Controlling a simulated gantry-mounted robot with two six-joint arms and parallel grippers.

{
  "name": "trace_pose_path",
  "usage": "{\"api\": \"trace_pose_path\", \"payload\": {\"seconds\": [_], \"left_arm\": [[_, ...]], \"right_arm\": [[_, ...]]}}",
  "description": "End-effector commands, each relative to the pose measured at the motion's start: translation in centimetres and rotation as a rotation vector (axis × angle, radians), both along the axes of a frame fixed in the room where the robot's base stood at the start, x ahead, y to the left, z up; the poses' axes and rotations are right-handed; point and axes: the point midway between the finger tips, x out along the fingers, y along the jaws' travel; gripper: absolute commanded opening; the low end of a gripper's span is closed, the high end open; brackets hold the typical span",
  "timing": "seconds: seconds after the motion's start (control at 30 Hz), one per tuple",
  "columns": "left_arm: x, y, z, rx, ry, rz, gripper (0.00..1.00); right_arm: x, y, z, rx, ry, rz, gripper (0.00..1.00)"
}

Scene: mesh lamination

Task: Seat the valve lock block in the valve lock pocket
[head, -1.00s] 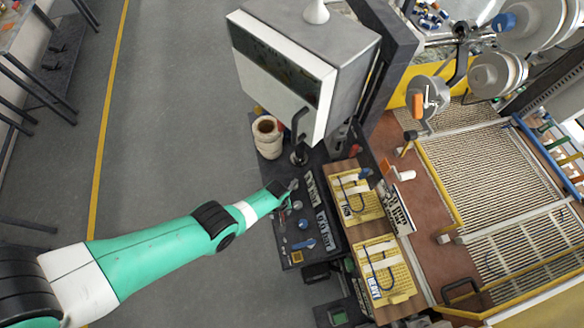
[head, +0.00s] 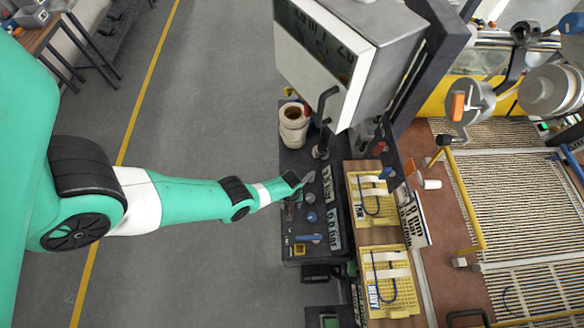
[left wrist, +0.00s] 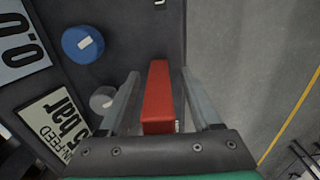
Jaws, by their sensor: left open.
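A red elongated block (left wrist: 158,95), likely the valve lock block, lies between the two fingers of my left gripper (left wrist: 160,73) in the left wrist view. The fingers are open, with gaps on both sides of the block. In the head view my left gripper (head: 303,184) is over the left edge of the dark panel (head: 293,160); the block cannot be made out there. I cannot identify the valve lock pocket in either view. My right gripper is not in view.
A blue round knob (left wrist: 82,44), a grey knob (left wrist: 103,100) and an "IN-FEED 5 bar" plate (left wrist: 55,122) lie left of the gripper. A monitor (head: 345,55) overhangs the panel's back. Yellow trays (head: 388,283) are to the right. Open floor lies left.

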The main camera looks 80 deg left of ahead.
Motion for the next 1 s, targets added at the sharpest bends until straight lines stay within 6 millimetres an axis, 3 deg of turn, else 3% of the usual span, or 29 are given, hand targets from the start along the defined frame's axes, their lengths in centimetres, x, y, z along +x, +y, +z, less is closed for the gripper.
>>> {"api": "trace_pose_path", "payload": {"seconds": [0.03,0.3,0.67,1.0], "left_arm": [[-0.02,0.02,-1.38,0.000,0.000,0.001,0.65],[0.01,0.05,-1.15,0.001,-0.001,0.001,0.63],[0.01,0.04,-1.15,0.001,-0.001,0.001,0.00],[0.02,0.04,-1.14,0.001,-0.001,0.001,0.00]], "right_arm": [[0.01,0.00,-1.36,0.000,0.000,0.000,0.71],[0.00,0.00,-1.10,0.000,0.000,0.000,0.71],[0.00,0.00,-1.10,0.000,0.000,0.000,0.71],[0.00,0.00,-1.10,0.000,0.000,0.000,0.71]]}}
